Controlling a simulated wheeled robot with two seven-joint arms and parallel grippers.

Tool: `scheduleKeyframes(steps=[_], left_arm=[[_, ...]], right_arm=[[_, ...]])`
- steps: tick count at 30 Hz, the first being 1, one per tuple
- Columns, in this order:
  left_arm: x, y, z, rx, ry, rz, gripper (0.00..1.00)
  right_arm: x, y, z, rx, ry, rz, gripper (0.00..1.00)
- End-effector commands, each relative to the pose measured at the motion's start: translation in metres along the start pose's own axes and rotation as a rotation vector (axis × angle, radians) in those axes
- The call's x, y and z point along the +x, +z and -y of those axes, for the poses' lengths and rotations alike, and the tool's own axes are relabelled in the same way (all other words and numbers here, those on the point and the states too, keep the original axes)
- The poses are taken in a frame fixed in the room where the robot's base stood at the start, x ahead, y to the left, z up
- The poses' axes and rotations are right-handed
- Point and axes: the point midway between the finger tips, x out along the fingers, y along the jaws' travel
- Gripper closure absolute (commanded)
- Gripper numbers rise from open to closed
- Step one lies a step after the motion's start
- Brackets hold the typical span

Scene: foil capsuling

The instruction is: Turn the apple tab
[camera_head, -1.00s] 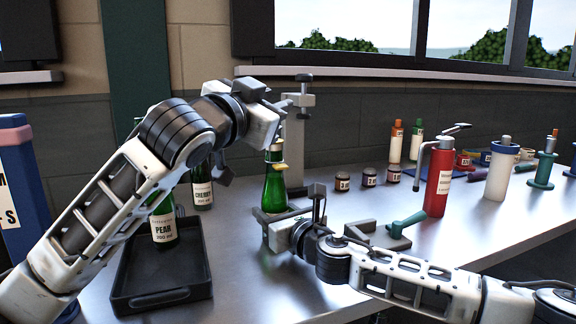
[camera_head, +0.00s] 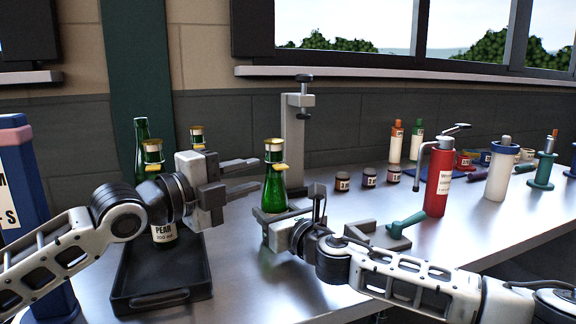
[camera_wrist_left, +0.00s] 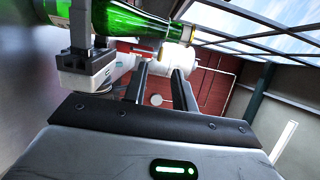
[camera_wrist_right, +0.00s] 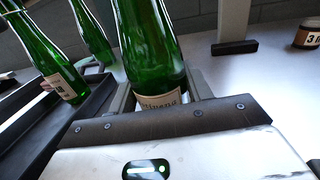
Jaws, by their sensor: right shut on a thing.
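A green bottle (camera_head: 274,190) stands upright with a gold and white band around its neck and a small yellow tab (camera_head: 280,168) sticking out to the right below it. My right gripper (camera_wrist_right: 160,90) is shut on its lower body, as the right wrist view shows. Its label is mostly hidden, so I cannot read apple on it. My left gripper (camera_head: 258,175) is open and empty, left of the bottle at about tab height, fingers pointing right. In the left wrist view the bottle (camera_wrist_left: 130,18) lies beyond and left of the open fingers.
A black tray (camera_head: 150,298) at left holds several green bottles, including the pear bottle (camera_head: 163,232). A grey post with a clamp (camera_head: 293,140) stands behind the held bottle. A green-handled tool (camera_head: 405,225), small jars (camera_head: 369,176) and a red canister (camera_head: 438,180) are to the right.

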Motion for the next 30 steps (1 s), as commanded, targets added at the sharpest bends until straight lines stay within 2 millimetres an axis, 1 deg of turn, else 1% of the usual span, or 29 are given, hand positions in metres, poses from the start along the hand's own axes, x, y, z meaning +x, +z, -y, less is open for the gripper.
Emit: scheduleKeyframes(steps=[1, 6, 9, 13, 18, 27, 28, 29, 30], left_arm=[[0.011, -0.002, 0.0, -0.002, 0.0, -0.004, 0.73], [0.047, -0.002, 0.0, -0.003, 0.0, -0.002, 0.73], [0.065, -0.002, 0.001, -0.002, -0.001, -0.002, 0.73], [0.084, -0.001, 0.001, -0.003, 0.0, -0.001, 0.73], [0.096, -0.001, 0.0, -0.003, 0.001, 0.0, 0.73], [0.098, -0.001, 0.0, -0.001, 0.001, 0.0, 0.73], [0.098, -0.001, 0.0, -0.001, 0.001, 0.0, 0.78], [0.098, -0.001, 0.0, -0.001, 0.001, 0.0, 0.87], [0.098, -0.001, 0.0, -0.001, 0.001, 0.0, 0.98]], right_arm=[[0.0, -0.001, -0.001, 0.0, 0.001, -0.001, 0.88], [0.0, -0.001, -0.001, 0.0, 0.001, -0.001, 0.88], [0.0, -0.001, -0.001, 0.0, 0.001, -0.001, 0.88], [0.0, -0.001, -0.001, 0.0, 0.001, -0.001, 0.88], [0.0, -0.001, -0.001, 0.0, 0.001, -0.001, 0.88], [0.0, -0.001, -0.001, 0.001, 0.001, -0.001, 0.88], [0.0, -0.001, -0.001, 0.001, 0.001, -0.001, 0.88], [0.0, -0.001, -0.001, 0.001, 0.001, -0.001, 0.88], [0.0, -0.001, -0.001, 0.001, 0.001, -0.001, 0.88]])
